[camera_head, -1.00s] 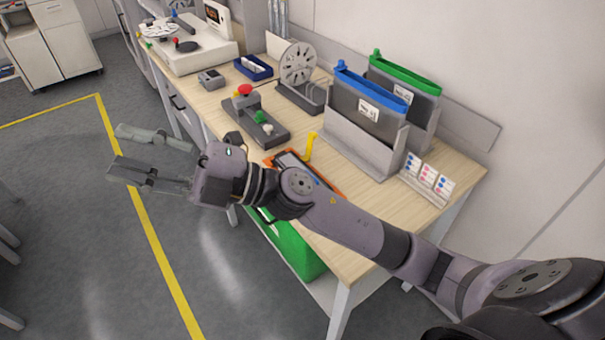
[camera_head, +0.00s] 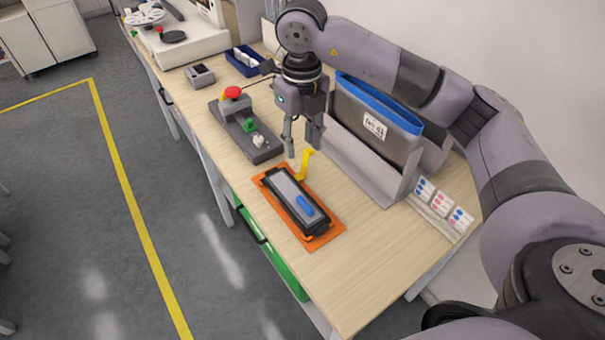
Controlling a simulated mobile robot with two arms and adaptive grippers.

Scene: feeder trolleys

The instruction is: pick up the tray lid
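What looks like the tray lid (camera_head: 284,186) is a long grey cover with a blue handle (camera_head: 305,206). It lies on a dark tray (camera_head: 322,229) on an orange mat (camera_head: 271,195) near the table's front edge. My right gripper (camera_head: 303,150) points down with its fingers apart and nothing between them that I can make out. It is above the table, behind the lid's far end and apart from it. My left gripper is not in view.
A yellow hooked piece (camera_head: 305,166) stands close under my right gripper. A control box (camera_head: 244,129) with red and green buttons is to the left. A grey holder (camera_head: 370,170) with a blue-topped folder is at right.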

